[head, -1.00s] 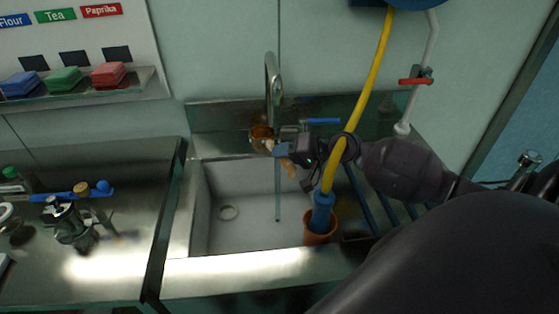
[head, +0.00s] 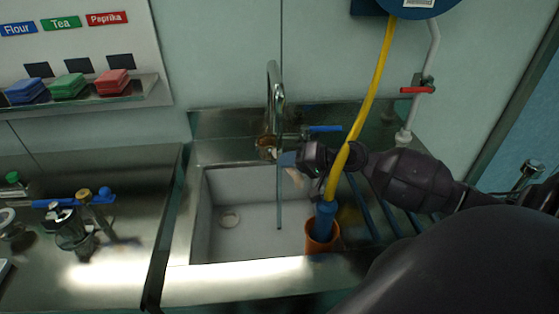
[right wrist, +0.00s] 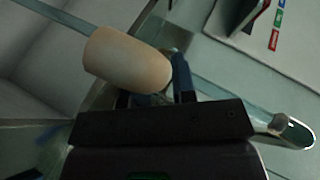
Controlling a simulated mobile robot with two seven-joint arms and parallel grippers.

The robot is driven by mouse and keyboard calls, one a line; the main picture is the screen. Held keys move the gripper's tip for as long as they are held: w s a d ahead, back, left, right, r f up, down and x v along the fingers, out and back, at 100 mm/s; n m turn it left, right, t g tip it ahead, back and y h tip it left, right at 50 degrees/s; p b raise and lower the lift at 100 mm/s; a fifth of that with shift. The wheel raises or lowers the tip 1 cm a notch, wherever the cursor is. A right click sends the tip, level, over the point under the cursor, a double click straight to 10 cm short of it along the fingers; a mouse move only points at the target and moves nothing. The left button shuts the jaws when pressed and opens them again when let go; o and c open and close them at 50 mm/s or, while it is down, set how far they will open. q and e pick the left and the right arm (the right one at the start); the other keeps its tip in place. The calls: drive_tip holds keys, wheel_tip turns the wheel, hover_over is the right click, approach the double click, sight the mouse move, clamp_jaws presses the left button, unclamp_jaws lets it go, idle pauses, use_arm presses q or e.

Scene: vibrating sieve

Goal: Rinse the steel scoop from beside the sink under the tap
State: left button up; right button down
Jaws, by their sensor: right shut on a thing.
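My right gripper (head: 296,158) reaches in from the right over the sink, close to the tap's stream. It is shut on the scoop (right wrist: 125,60), which shows a pale, peach-toned rounded cup in the right wrist view; its handle is mostly hidden at the fingers. In the head view the scoop is small and partly hidden under the gripper. The tap (head: 274,85) stands at the back of the sink (head: 255,200), and a thin stream (head: 279,200) falls from it into the basin. In the right wrist view the stream passes behind the scoop. My left gripper is out of view.
A yellow hose (head: 370,85) hangs just right of the gripper, down to a blue nozzle in an orange holder (head: 321,240). A blue tap lever (head: 326,128) is behind. A brown cup-like thing (head: 265,147) sits at the sink's back edge. The left counter (head: 120,270) holds small items.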

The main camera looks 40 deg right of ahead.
drive_tip(key=shift+s, duration=0.2)
idle(0.3)
drive_tip(key=shift+w+a, duration=0.25)
drive_tip(key=shift+w, duration=0.6)
drive_tip(key=s+a+r+p, duration=0.1)
drive_tip(key=s+a+p, duration=0.1)
drive_tip(key=a+p, duration=0.2)
drive_tip(key=s+a+r+p, duration=0.1)
drive_tip(key=s+a+p, duration=0.2)
drive_tip(key=a, duration=0.8)
drive_tip(key=shift+s+p, duration=0.35)
drive_tip(key=shift+p, duration=0.15)
idle(1.3)
